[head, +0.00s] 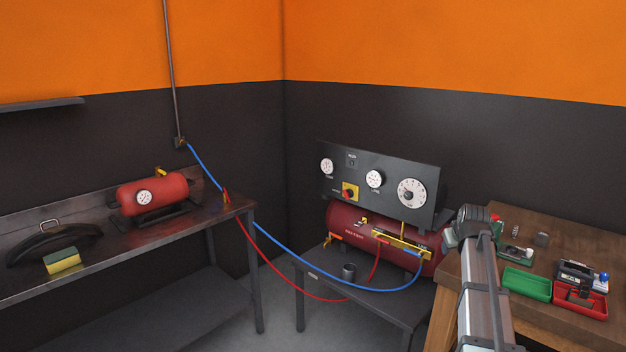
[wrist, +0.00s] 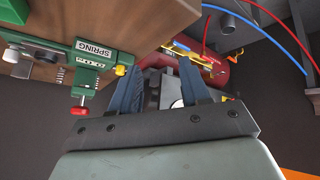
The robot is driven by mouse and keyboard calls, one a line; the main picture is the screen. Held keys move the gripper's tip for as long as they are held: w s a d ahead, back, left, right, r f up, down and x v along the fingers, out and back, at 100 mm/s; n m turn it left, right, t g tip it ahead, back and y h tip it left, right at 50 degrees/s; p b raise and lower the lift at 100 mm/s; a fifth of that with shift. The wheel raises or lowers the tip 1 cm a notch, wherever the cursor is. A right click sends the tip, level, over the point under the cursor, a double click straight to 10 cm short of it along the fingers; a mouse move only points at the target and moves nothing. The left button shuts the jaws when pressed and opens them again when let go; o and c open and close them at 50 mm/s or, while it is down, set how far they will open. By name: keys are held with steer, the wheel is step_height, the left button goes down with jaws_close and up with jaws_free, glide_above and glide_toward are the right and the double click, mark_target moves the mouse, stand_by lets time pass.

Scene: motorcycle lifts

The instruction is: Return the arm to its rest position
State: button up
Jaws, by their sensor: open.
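My arm rises from the bottom right of the head view, and my gripper (wrist: 162,82) is at its far end, beside the left edge of the wooden bench. In the wrist view its two blue-grey fingers stand apart with nothing held between them. Beyond the fingers are the red tank (wrist: 212,66) and part of the gauge panel. In the head view the fingertips are hard to make out behind the wrist.
The wooden bench (head: 585,237) carries a green tray (head: 526,284), a red tray (head: 580,299) and a green device labelled SPRING (wrist: 88,62). A gauge panel (head: 352,170) stands above the red tank. Blue (head: 330,284) and red hoses hang across the gap to the left bench (head: 190,225).

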steer(key=w+a+f+n, duration=0.2)
steer(key=w+a+f, duration=0.15)
steer(key=a, duration=0.35)
steer(key=s+a+f+g+y, duration=0.15)
steer(key=s+a+f, duration=0.35)
steer(key=f, duration=0.6)
steer(key=s+a+f+m+g, duration=0.15)
steer(key=s+a+f, duration=0.35)
steer(key=f, duration=0.7)
steer(key=s+a+f+n+g+y, duration=0.1)
steer(key=s+a+f+g, duration=0.15)
steer(key=s+f, duration=0.65)
steer(key=s+a+f+m+g, duration=0.1)
steer(key=s+a+f+g, duration=0.15)
steer(key=s+f, duration=0.55)
steer(key=s+a+f+g, duration=0.1)
steer(key=s+a+f, duration=0.3)
steer(key=s+f, duration=0.4)
steer(key=s+a+f+g, duration=0.1)
steer(key=s+f+g, duration=0.1)
steer(key=s, duration=0.9)
steer(key=s+a+f+g, duration=0.2)
steer(key=s+f+g, duration=0.1)
steer(key=s, duration=0.9)
steer(key=shift+f+m, duration=0.35)
steer(key=shift+f, duration=0.4)
steer(key=shift+s+h, duration=0.1)
steer(key=shift+h, duration=0.15)
